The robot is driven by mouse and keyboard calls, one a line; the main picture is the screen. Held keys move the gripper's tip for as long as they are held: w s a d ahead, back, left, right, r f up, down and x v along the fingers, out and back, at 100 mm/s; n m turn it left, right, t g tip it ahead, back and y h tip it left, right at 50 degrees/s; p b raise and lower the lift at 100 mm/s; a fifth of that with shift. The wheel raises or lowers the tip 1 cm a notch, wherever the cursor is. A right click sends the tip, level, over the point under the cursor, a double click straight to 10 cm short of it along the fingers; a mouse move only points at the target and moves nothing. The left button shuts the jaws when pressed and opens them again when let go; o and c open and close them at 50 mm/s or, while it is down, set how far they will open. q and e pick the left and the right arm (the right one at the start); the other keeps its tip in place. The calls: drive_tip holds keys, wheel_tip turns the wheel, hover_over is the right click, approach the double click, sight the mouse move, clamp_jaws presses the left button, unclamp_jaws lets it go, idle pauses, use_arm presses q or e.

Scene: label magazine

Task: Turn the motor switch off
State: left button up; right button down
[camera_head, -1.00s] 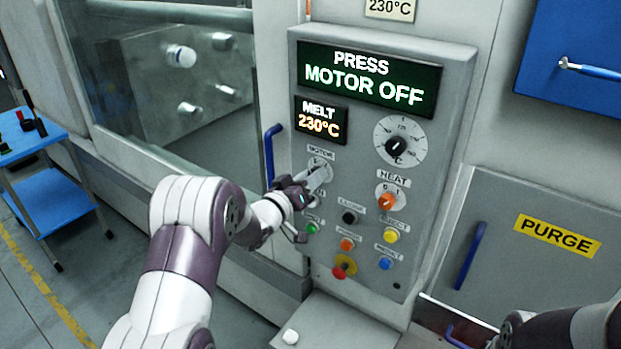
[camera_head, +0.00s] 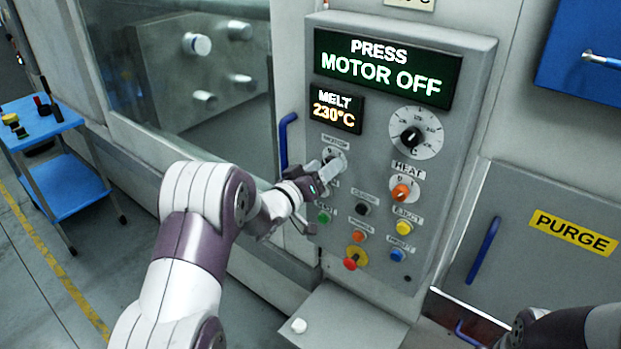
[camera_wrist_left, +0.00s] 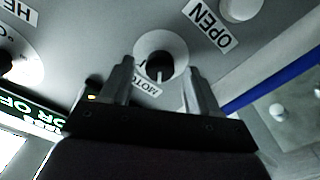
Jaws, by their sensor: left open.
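The motor switch is a dark knob on a pale round dial (camera_head: 336,156) on the grey control panel (camera_head: 458,130). In the left wrist view the knob (camera_wrist_left: 160,64) shows between my fingers, with its pale pointer line toward the MOTOR label (camera_wrist_left: 146,88). My left gripper (camera_head: 328,172) is in front of the dial, covering part of it in the head view. In the wrist view the gripper (camera_wrist_left: 158,74) is open, one finger on each side of the knob; I cannot tell whether they touch it. The display (camera_head: 385,68) reads PRESS MOTOR OFF.
Below the switch are several coloured buttons, including a green one (camera_head: 324,216) and a red mushroom knob (camera_head: 351,262). The orange heat switch (camera_head: 401,191) is to the right. A blue handle (camera_head: 286,143) stands left of the panel. My right arm shows at bottom right.

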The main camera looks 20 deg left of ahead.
use_arm(q)
drive_tip(key=b+v, duration=0.4)
drive_tip(key=v, duration=0.7)
drive_tip(key=shift+s, duration=0.4)
drive_tip(key=shift+a, duration=0.15)
